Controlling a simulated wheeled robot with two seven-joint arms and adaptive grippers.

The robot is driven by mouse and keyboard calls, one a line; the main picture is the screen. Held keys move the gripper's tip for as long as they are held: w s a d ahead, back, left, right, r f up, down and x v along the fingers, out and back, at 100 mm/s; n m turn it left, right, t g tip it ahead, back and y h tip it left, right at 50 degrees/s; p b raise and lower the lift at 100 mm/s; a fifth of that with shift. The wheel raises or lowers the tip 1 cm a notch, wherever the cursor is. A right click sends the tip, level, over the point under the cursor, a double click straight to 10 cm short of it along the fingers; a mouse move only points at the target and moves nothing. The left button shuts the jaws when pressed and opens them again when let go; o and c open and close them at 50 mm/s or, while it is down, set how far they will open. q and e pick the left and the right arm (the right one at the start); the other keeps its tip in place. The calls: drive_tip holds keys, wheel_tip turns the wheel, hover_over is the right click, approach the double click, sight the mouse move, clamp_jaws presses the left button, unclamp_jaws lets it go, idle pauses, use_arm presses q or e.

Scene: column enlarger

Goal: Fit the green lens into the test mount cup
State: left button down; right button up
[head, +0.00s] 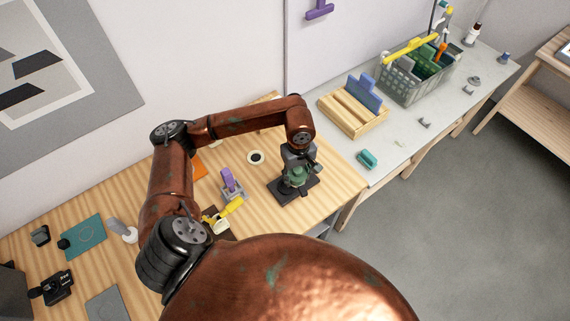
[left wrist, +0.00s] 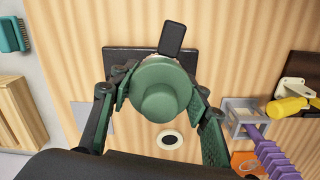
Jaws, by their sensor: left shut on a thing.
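The green lens (left wrist: 162,95) is a stepped round body, seen from above in the left wrist view. My left gripper (left wrist: 160,108) is shut on it, with one finger on each side. In the head view the gripper (head: 297,168) points down and the green lens (head: 296,178) shows between its fingers, over the dark test mount base (head: 281,195). The mount base (left wrist: 117,60) also shows behind the lens in the left wrist view. The cup is mostly hidden by the lens and fingers, so I cannot tell whether the lens is seated. My right gripper is not in view.
A grey holder with a purple handle (head: 227,179) and a yellow-handled tool (head: 231,208) stand left of the mount. A white disc with a dark centre (head: 256,158) lies behind. A wooden rack (head: 353,122), teal brush (head: 367,159) and basket (head: 408,90) are on the grey bench.

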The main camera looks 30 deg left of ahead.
use_arm(q)
drive_tip(key=n+p, duration=0.1)
drive_tip(key=n, duration=0.1)
drive_tip(key=a+n+p, duration=0.1)
drive_tip(key=n, duration=0.2)
drive_tip(key=a+n+p, duration=0.1)
drive_tip(key=n+p, duration=0.1)
drive_tip(key=shift+w+r, duration=0.2)
drive_tip(key=shift+r, duration=0.2)
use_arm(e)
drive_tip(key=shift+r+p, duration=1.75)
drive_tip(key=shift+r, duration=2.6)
use_arm(q)
drive_tip(key=f+n+b, duration=0.2)
drive_tip(key=a+f+n+b, duration=0.1)
drive_tip(key=f+n+b, duration=0.1)
drive_tip(key=f+n, duration=0.1)
drive_tip(key=a+f+n+b, duration=0.1)
drive_tip(key=f+n+b, duration=0.1)
drive_tip(key=shift+a+f+n+b, duration=0.2)
drive_tip(key=shift+n+b, duration=0.2)
drive_tip(key=shift+r, duration=0.15)
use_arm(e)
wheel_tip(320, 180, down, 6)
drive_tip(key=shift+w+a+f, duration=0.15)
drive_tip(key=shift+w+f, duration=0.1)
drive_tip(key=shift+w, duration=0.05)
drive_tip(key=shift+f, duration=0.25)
